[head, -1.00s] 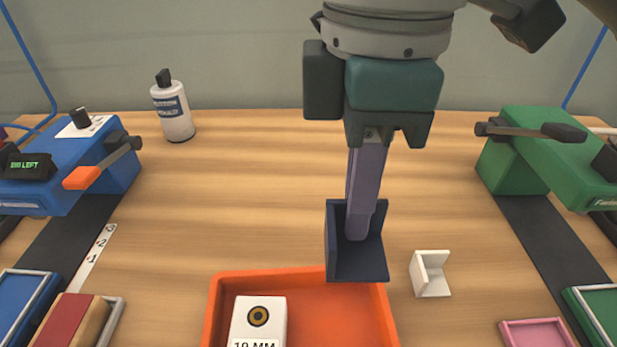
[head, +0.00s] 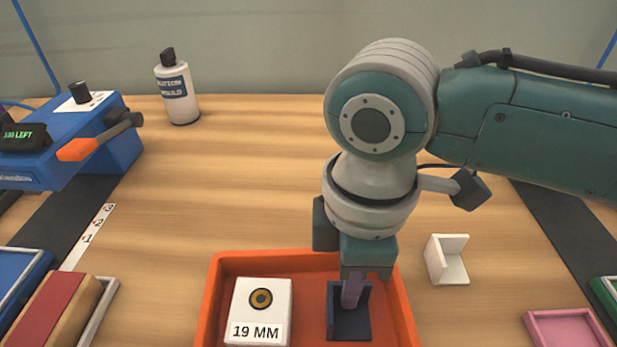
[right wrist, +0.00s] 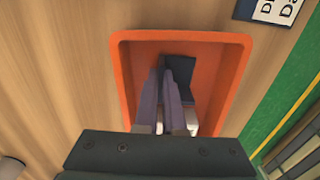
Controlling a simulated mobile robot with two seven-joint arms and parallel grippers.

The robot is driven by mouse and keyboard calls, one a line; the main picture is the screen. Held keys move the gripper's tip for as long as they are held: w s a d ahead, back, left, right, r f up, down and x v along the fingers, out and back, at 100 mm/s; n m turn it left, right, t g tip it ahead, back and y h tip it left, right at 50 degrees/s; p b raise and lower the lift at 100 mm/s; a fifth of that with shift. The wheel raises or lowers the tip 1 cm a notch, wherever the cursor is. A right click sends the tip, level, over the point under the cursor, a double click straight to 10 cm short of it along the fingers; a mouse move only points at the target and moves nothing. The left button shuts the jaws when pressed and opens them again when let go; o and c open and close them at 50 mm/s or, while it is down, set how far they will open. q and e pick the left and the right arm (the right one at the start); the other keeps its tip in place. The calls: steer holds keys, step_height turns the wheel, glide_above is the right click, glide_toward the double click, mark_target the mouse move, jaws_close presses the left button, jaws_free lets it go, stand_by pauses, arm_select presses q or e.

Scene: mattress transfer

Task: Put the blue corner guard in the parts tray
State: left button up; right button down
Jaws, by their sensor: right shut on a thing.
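The dark blue corner guard (head: 349,323) is in the right half of the orange parts tray (head: 300,262). My right gripper (head: 351,291) points down into the tray and is shut on the guard. In the right wrist view the guard (right wrist: 179,75) shows beyond the fingers (right wrist: 166,98), inside the tray walls (right wrist: 180,37). I cannot tell whether the guard touches the tray floor. My left gripper is not in view.
A white block marked 19 MM (head: 259,307) fills the tray's left side, close to the guard. A white corner guard (head: 448,262) stands on the table right of the tray. A pink tray (head: 562,328) is farther right. A bottle (head: 177,92) stands at the back left.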

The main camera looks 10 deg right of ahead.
steer(key=shift+f, duration=0.15)
steer(key=c, duration=1)
jaws_free()
step_height(320, 180, up, 12)
steer(key=p, duration=0.3)
steer(key=s+a+f+m+t+y, duration=0.2)
steer(key=s+a+f+m+y, duration=0.15)
steer(key=s+m, duration=0.25)
steer(key=s+d+m+h, duration=0.1)
steer(key=s+d+m, duration=0.1)
steer(key=d, duration=0.2)
steer(key=s+d+m+t+h, duration=0.1)
steer(key=s+d+m, duration=0.1)
steer(key=d, duration=0.1)
steer(key=s+d+m+h, duration=0.1)
steer(key=s+d+m, duration=0.1)
steer(key=s+d, duration=0.1)
steer(key=shift+d+f+m+t, duration=0.15)
steer(key=shift+d+m, duration=0.05)
steer(key=shift+d, duration=0.25)
steer(key=shift+d+f+m+t, duration=0.1)
steer(key=shift+d+m+t, duration=0.1)
steer(key=shift+d, duration=0.2)
